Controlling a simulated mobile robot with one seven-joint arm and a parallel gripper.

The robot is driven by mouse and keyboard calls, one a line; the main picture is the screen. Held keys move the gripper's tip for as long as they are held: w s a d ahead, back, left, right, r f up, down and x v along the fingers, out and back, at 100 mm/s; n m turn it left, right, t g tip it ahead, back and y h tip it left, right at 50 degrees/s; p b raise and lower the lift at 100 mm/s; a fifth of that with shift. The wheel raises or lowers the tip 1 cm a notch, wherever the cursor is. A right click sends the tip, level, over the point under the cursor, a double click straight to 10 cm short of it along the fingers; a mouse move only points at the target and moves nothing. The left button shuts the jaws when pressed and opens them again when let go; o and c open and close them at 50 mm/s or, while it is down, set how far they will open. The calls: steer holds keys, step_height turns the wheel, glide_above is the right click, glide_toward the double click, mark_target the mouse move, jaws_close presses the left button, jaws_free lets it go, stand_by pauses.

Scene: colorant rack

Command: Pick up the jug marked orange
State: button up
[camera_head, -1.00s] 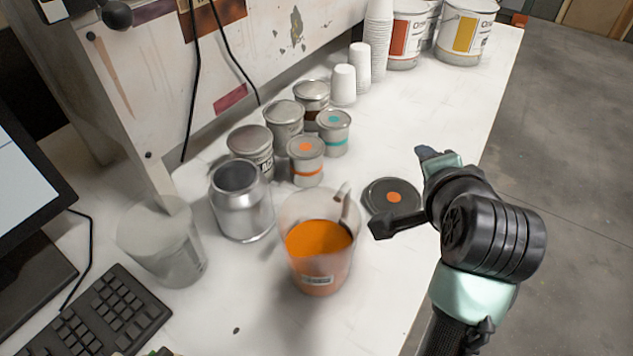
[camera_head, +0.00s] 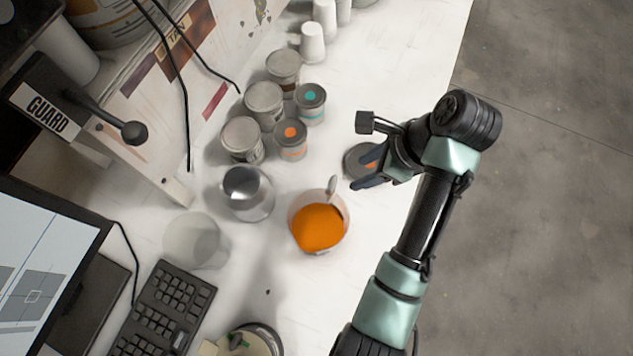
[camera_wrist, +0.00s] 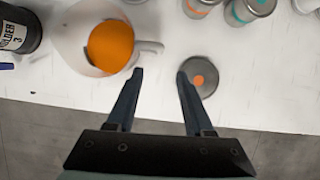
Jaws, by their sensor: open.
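The jug (camera_head: 319,224) holds orange liquid and stands upright on the white bench, in the middle of the head view. Its handle (camera_head: 332,187) points away from the camera, toward the upper right. In the wrist view the jug (camera_wrist: 84,52) is at the upper left, with its handle (camera_wrist: 150,47) toward the right. My gripper (camera_head: 362,153) is open and empty, to the upper right of the jug. In the wrist view my gripper's two fingertips (camera_wrist: 159,72) are apart; the left one is just below the handle, and I cannot tell whether it touches.
A dark round lid with an orange dot (camera_wrist: 198,78) lies near my right fingertip. Several small tins stand behind. A keyboard (camera_head: 160,310) lies at the lower left.

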steer(key=shift+b+x, duration=2.2)
steer(key=shift+x, duration=3.9)
jaws_close()
steer(key=shift+w+r, duration=0.1)
